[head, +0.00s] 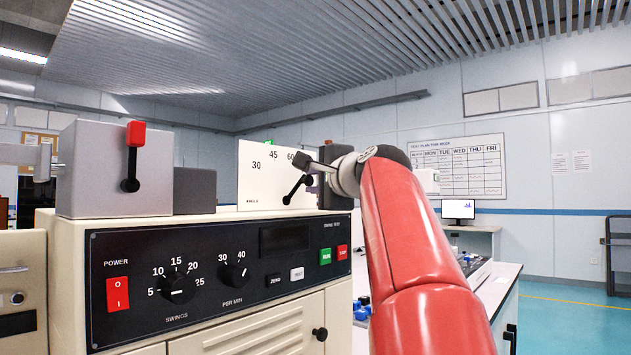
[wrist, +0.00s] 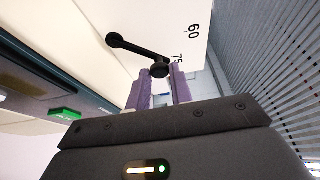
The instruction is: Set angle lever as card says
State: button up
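The angle lever (head: 297,190) is a black arm with round ends in front of a white dial plate (head: 262,165) marked 30, 45 and 60. It slants up and right from its lower-left end, past the 60. In the wrist view, the lever (wrist: 136,50) has its near knob by the 75 mark. My gripper (head: 314,172) is at the lever's upper-right end. In the wrist view, my gripper (wrist: 161,75) has its two purple fingers apart, with the knob at their tips and no clear grip on it. The card is not identifiable.
The tester's black panel (head: 222,268) carries a red power switch (head: 118,294), two rotary knobs, and RUN (head: 326,256) and STOP (head: 342,252) buttons. A grey block with a red-tipped lever (head: 133,155) stands left of the dial. A wall chart (head: 458,168) hangs behind.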

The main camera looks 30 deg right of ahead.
jog(key=o, duration=0.4)
jog(key=s+b, duration=0.1)
jog(key=s, duration=0.6)
jog(key=shift+s+a+b, duration=0.15)
jog(key=shift+s+b, duration=0.15)
jog(key=shift+s, duration=0.1)
